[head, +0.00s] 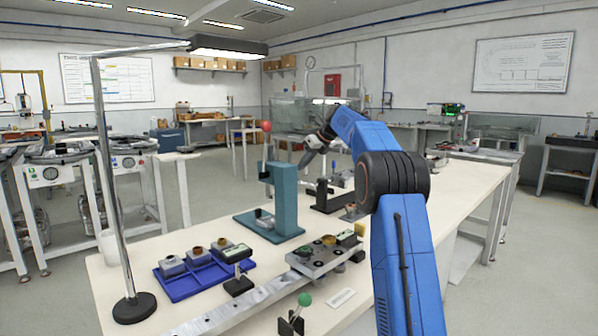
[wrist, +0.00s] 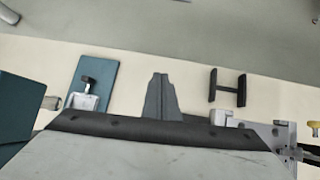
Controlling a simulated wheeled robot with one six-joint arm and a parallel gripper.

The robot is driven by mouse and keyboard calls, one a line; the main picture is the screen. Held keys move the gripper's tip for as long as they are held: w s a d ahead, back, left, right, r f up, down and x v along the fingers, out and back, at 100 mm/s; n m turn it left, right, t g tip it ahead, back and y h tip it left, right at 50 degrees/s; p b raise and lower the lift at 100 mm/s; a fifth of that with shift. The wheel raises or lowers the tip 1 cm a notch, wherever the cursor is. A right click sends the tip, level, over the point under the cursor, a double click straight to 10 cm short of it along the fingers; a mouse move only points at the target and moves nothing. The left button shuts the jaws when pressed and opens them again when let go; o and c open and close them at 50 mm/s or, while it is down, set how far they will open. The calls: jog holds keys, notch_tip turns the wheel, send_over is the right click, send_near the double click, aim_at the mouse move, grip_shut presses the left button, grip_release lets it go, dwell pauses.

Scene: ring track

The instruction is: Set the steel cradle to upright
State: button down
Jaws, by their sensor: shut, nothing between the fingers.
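No part is clearly recognisable as the steel cradle. One steel block (head: 323,258) lies on the long metal rail on the bench, with small round and yellow pieces on top. A smaller steel piece with a dark knob (wrist: 86,100) sits on a teal plate (wrist: 98,70) in the wrist view; its tilt is hard to judge. My gripper (head: 306,160) is above the far part of the bench, behind the teal press. In the wrist view its fingers (wrist: 160,95) are together and empty, between the teal plate and a black H-shaped stand (wrist: 227,88).
A teal press (head: 285,200) with a red-ball lever (head: 266,127) stands left of my arm. A blue tray (head: 205,278) with several small blocks, a lamp post (head: 112,190) and a green-ball lever (head: 304,299) are nearer.

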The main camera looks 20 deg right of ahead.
jog(key=v, duration=1.3)
jog(key=shift+s+r, duration=0.2)
jog(key=shift+r, duration=0.15)
jog(key=shift+d, duration=0.15)
